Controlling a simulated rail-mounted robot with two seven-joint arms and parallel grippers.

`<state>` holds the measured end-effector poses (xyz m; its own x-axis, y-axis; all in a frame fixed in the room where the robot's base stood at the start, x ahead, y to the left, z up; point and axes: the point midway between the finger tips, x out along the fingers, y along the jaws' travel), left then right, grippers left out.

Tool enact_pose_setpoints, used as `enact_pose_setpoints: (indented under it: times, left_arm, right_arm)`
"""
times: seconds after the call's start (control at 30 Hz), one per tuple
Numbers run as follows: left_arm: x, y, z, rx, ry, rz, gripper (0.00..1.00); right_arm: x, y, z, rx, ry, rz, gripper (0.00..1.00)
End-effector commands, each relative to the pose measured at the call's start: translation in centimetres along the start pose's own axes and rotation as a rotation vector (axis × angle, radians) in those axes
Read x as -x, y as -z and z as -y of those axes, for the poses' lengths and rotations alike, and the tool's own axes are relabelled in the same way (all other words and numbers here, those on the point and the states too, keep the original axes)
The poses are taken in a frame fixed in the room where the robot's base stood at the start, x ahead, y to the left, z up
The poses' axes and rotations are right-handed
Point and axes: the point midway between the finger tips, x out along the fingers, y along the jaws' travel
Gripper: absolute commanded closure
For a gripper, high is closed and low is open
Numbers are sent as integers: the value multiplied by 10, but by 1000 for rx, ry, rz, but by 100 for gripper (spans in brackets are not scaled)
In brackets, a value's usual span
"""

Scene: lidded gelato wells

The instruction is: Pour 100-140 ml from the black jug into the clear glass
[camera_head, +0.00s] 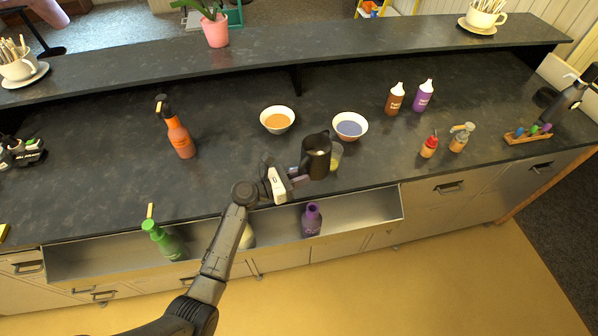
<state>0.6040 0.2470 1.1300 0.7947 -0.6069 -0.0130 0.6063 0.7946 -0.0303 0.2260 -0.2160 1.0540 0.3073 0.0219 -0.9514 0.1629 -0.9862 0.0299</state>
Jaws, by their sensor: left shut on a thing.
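The black jug (315,160) is near the front edge of the dark counter, right of centre. My left gripper (298,180) comes in from the lower left and is shut on the jug at its left side. The jug looks close to upright; I cannot tell whether it touches the counter. The clear glass (336,158) is just right of the jug and partly hidden by it. It has a yellowish tint, and I cannot make out its fill level. My right gripper is not in view.
White bowls with orange (278,119) and blue (349,126) contents stand behind. An orange spray bottle (179,137) is left; small bottles (428,147) are right. Below, an open drawer (365,212) holds a purple bottle (311,221) and a green bottle (165,240).

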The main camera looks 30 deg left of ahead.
Motion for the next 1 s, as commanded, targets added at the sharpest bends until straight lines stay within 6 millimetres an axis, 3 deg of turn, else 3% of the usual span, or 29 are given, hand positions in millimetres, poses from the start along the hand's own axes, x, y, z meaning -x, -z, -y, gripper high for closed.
enact_pose_setpoints:
  times: [0.57,0.73,0.8,0.93,1.0]
  left_arm:
    - [-2,-32,0,137,-2,-210,100]
    - [-13,-15,-9,272,-8,-419,100]
    - [-20,-28,-14,317,-11,-490,100]
    - [-32,-35,-22,407,-16,-628,100]
    - [-35,-42,-22,437,-15,-658,100]
  right_arm:
    - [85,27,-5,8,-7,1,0]
    - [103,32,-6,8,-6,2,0]
    - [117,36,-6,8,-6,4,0]
    - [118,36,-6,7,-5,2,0]
    - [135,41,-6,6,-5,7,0]
